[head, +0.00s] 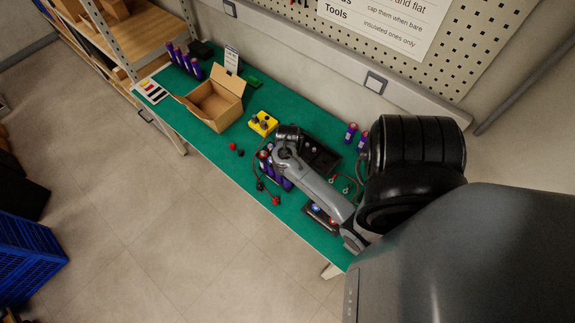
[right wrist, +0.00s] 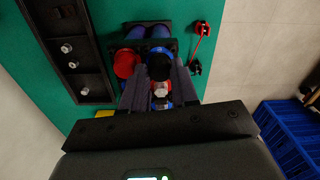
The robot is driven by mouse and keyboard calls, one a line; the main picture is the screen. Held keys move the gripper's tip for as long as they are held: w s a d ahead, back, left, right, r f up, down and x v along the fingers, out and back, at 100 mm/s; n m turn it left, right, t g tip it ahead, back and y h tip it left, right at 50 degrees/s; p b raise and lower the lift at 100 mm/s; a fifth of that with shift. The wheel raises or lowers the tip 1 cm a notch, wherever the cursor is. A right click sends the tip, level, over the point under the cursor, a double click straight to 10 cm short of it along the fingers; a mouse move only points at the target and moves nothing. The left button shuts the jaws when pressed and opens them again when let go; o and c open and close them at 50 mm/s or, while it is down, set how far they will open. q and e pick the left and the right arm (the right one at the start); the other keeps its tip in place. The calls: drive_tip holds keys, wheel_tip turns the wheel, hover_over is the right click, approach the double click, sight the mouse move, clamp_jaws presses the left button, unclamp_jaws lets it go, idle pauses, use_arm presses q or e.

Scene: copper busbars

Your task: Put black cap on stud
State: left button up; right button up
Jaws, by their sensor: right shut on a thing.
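A red cap (right wrist: 125,62) is just left of the fingers. A silvery stud-like end (right wrist: 160,90) with red around it shows between the fingers, nearer the wrist. In the head view the purple cells (head: 284,183) are partly behind my right arm, and the fingertips are hidden. My left gripper is in neither view.
A black tray (right wrist: 82,60) with several metal fasteners is left of the cells. A red lead (right wrist: 199,42) is at their right. The head view shows a yellow box (head: 262,124), an open carton (head: 215,105), and small red (head: 233,146) and black (head: 240,153) pieces on the green bench.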

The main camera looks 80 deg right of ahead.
drive_tip(key=shift+f, duration=0.15)
drive_tip(key=shift+f, duration=0.3)
idle(0.4)
drive_tip(key=o, duration=0.8)
drive_tip(key=shift+o, duration=0.7)
drive_tip(key=shift+r, duration=0.1)
